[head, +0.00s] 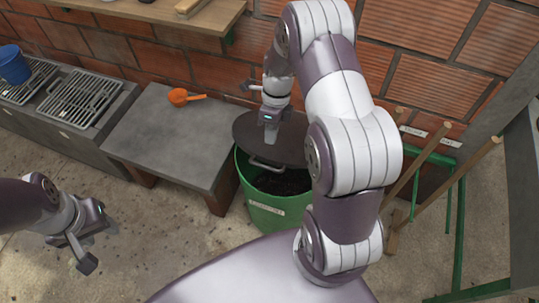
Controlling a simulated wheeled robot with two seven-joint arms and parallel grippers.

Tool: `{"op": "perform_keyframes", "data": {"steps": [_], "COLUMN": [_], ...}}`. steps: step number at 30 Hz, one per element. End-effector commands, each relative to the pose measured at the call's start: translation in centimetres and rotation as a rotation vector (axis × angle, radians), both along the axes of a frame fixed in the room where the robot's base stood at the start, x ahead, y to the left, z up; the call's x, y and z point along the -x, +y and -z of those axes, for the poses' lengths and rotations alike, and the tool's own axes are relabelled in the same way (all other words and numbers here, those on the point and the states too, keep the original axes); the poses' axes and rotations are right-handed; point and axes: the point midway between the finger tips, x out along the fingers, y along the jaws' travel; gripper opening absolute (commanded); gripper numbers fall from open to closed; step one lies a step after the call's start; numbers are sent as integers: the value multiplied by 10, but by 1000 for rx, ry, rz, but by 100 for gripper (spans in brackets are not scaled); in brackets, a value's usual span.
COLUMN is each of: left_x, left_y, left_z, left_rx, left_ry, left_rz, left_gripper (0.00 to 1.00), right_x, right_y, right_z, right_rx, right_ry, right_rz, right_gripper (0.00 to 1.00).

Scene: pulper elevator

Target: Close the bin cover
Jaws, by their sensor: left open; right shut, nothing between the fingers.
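The green bin (262,214) stands on the floor right of the grey bench, with a pale label on its front. Its dark round cover (292,143) covers the rear of the opening, and dark contents (284,184) show in front of it. A metal handle (265,164) sits at the cover's front edge. My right gripper (269,137) is shut and empty, pointing down over the cover; whether it touches the cover I cannot tell. My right arm hides the right side of the bin and cover. My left gripper (91,243) is open and empty at the lower left, far from the bin.
The grey bench (165,135) holds an orange scoop (183,97). Left of it is a counter with metal grates (80,98) and a blue cup (13,64). A brick wall stands behind. A green frame and wooden poles (428,165) stand right. Floor at the lower left is open.

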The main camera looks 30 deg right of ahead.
Motion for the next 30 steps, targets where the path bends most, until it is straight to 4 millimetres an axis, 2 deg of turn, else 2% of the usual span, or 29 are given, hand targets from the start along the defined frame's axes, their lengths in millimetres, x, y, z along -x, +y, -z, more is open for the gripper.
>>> {"op": "perform_keyframes", "data": {"steps": [6, 13, 18, 30], "left_x": [0, 0, 0, 0], "left_y": [0, 0, 0, 0], "left_z": [-5, -10, -11, -7], "left_rx": [0, 0, 0, 0], "left_ry": [0, 0, 0, 0], "left_rz": [0, 0, 0, 0], "left_gripper": [45, 45, 45, 45], "right_x": [8, 14, 15, 13], "right_y": [10, 17, 19, 20], "right_z": [46, 83, 94, 100], "right_rx": [0, 1, 2, 7], "right_ry": [3, 1, -1, -4], "right_rz": [-1, 2, 2, 1], "right_gripper": [0, 0, 0, 0]}}
